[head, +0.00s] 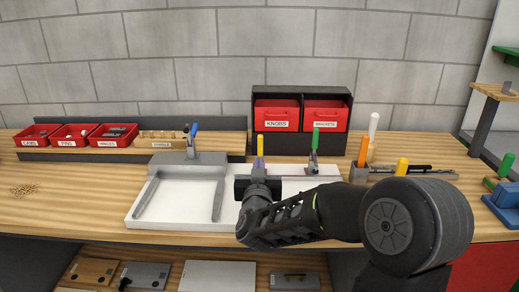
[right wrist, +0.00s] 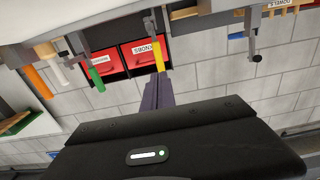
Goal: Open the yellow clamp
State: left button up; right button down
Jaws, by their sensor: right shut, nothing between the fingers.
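The yellow clamp shows as an upright yellow handle (head: 260,146) at the back of the white board, between a blue-handled and a green-handled clamp. My right gripper (head: 258,165) stands in front of it and hides its lower part. In the right wrist view, which is upside down, the yellow handle (right wrist: 160,58) meets the tips of the shut fingers (right wrist: 159,78) in the picture. I cannot tell whether they touch. The fingers hold nothing. My left gripper is not in view.
The blue clamp (head: 194,131) is at the left and the green clamp (head: 315,138) at the right. The white board (head: 180,200) lies on the wooden bench. Red bins (head: 276,115) stand behind. A holder with an orange handle (head: 363,150) is at the right.

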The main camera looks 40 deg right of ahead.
aim_at(260, 144)
jog(key=p+x, duration=0.1)
jog(key=x, duration=0.7)
jog(key=shift+w+d, duration=0.25)
jog(key=shift+w, duration=0.05)
